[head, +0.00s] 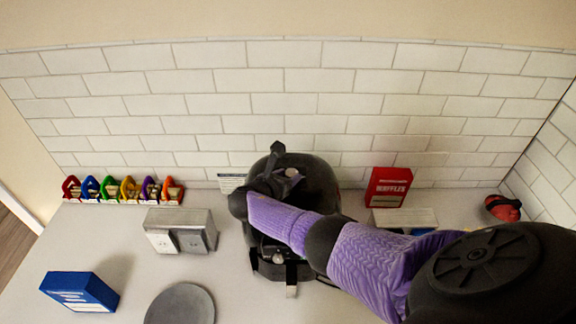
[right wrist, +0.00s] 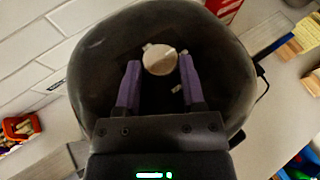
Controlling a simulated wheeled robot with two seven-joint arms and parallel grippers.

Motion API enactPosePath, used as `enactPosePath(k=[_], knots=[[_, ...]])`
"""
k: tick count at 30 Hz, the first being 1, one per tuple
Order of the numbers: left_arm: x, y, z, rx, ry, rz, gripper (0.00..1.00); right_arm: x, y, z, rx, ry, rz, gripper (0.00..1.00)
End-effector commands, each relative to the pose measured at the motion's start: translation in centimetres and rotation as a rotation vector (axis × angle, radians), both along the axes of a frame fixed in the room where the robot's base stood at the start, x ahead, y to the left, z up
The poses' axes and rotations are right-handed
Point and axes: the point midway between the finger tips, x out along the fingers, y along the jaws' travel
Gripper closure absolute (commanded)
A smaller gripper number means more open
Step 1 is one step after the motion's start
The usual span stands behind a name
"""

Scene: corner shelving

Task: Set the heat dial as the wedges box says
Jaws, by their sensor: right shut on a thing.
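A black rounded appliance (head: 322,185) stands near the back wall. Its pale round dial (head: 291,172) shows on top, partly beside my gripper; it also shows in the right wrist view (right wrist: 159,59), with a small mark on its right edge. My right gripper (head: 281,178) is over the appliance and shut on the dial, purple fingers on either side of it. A red box (head: 389,187) reads "WAFFLES". A blue box (head: 78,291) stands front left; its print is too small to read, so I cannot tell whether it is the wedges box. My left gripper is out of view.
A row of coloured clip-like items (head: 125,190) lines the back left. A grey double-fronted metal box (head: 180,231) and a round grey disc (head: 181,304) are left of the appliance. A small white card (head: 231,182) stands behind. A red item (head: 503,208) lies at right.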

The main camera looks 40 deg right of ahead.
Motion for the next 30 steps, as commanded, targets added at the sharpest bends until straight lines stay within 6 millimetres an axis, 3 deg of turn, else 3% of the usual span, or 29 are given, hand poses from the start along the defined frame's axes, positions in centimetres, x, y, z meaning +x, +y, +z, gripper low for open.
enactPosePath(k=[22,23,27,30], knots=[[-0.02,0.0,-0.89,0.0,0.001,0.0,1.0,0.14,-0.03,0.05,-0.002,0.001,-0.074,1.0],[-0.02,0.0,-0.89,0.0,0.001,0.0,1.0,0.14,-0.03,0.05,-0.002,0.001,-0.074,0.43],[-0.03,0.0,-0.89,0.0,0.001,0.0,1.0,0.15,-0.01,0.04,-0.002,0.001,-0.074,0.14],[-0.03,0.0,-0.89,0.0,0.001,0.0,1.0,0.15,-0.01,0.03,-0.001,0.0,-0.074,0.14]])
